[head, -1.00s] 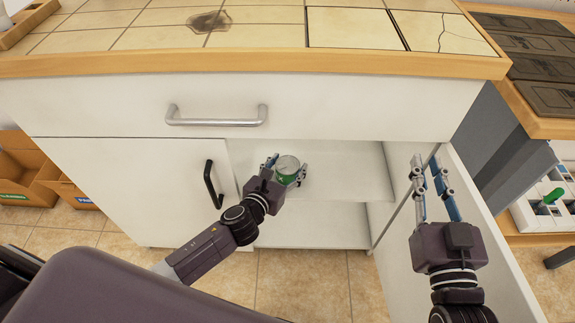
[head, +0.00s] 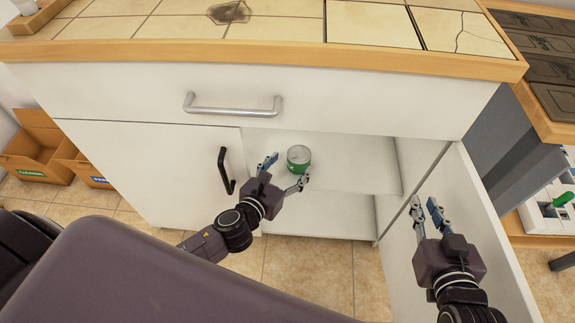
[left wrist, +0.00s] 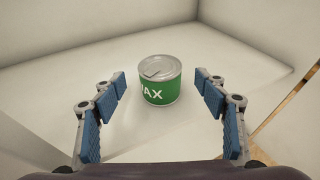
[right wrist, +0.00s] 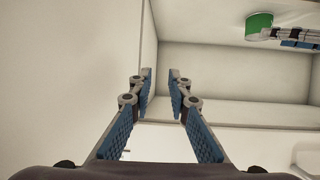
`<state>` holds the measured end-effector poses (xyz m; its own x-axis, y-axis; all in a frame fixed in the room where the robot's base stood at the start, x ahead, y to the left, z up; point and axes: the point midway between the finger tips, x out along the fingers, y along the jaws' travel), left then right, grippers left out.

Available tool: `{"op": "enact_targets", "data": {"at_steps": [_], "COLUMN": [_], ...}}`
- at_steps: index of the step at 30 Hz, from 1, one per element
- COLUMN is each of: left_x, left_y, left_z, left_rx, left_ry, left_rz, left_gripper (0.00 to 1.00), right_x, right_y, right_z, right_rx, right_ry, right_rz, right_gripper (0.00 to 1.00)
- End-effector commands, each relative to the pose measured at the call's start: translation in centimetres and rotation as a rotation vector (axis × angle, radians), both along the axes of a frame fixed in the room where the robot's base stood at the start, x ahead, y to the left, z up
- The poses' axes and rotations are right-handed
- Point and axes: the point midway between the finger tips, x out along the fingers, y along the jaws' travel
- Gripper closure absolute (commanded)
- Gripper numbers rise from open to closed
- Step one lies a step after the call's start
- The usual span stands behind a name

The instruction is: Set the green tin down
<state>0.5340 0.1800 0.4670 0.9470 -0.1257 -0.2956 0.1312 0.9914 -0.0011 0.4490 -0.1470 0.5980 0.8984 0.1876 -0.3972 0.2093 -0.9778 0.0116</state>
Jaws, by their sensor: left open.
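The green tin (head: 299,158), with a silver lid and a white label ending in "AX", stands upright on the white cabinet shelf (head: 355,178). In the left wrist view the tin (left wrist: 160,82) stands beyond my open fingers, clear of both. My left gripper (head: 284,173) is open and empty, just in front of the tin. My right gripper (head: 425,210) is apart from the tin, by the open cabinet door at right. In the right wrist view its fingers (right wrist: 160,92) are spread with nothing between them. The tin (right wrist: 259,24) shows there at the upper right.
The open cabinet door (head: 480,230) stands close to my right gripper. The closed left door (head: 150,175) has a black handle. A drawer with a metal handle (head: 232,108) is above the opening. The shelf around the tin is clear. Cardboard boxes (head: 45,150) stand at far left.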

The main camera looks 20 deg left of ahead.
Motion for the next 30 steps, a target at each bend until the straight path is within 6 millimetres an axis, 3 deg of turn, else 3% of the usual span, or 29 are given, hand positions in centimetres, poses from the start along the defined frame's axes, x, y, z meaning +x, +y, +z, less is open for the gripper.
{"op": "enact_targets", "data": {"at_steps": [5, 8, 11, 24, 30], "left_x": [-0.9, -1.2, -1.7, -6.4, -8.4], "left_y": [0.1, -0.1, -0.3, -1.5, -2.5], "left_z": [0.5, 1.2, 2.4, 8.9, 11.2], "left_rx": [-0.038, -0.182, -0.456, -2.138, -2.657], "left_ry": [0.004, 0.024, 0.064, 0.325, 0.435], "left_rz": [0.016, 0.071, 0.18, 0.838, 1.062], "left_gripper": [0.34, 0.34, 0.34, 0.34, 0.34], "right_x": [-0.6, -0.7, -0.7, -0.7, -0.7], "right_y": [-0.3, -0.3, -0.3, -0.3, -0.3], "right_z": [-1.0, -1.1, -1.1, -1.1, -1.1], "right_rx": [-0.012, -0.013, -0.012, -0.012, -0.012], "right_ry": [0.049, 0.053, 0.053, 0.053, 0.053], "right_rz": [-0.003, -0.003, -0.003, -0.003, -0.003], "right_gripper": [0.83, 0.83, 0.83, 0.83, 0.83]}}
